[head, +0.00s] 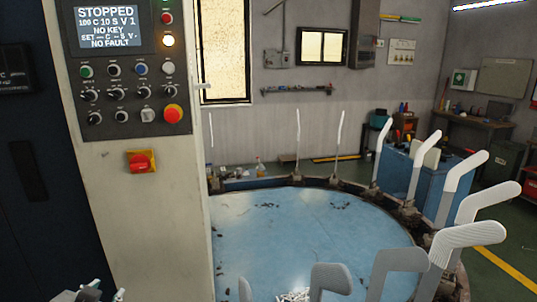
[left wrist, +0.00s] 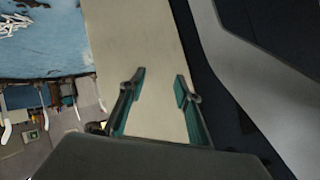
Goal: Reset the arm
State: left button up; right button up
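My left gripper (head: 97,293) shows only in part at the bottom left edge of the head view, in front of the pale machine column. In the left wrist view the left gripper (left wrist: 161,84) has its two teal-lined fingers well apart. Nothing is between the fingers; the pale column face (left wrist: 150,40) shows behind the gap. My right gripper is in neither view.
A control panel (head: 128,70) with a lit screen reading STOPPED is on the column, with a red switch (head: 141,162) below. To the right, a round blue table (head: 310,235) carries several upright sock boards (head: 460,170) along its rim. White socks (head: 293,295) lie heaped on it.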

pick_arm(q)
jog(key=s+f+m+g, duration=0.4)
jog(key=s+f+m, duration=0.1)
jog(key=s+f, duration=1.25)
jog(key=d+f+n+t+h, duration=0.3)
jog(key=d+f+h, duration=0.2)
jog(key=d+f, duration=0.9)
jog(key=shift+w+d+f+h, duration=0.2)
jog(key=shift+w+f+h, duration=0.2)
jog(key=shift+f, duration=0.25)
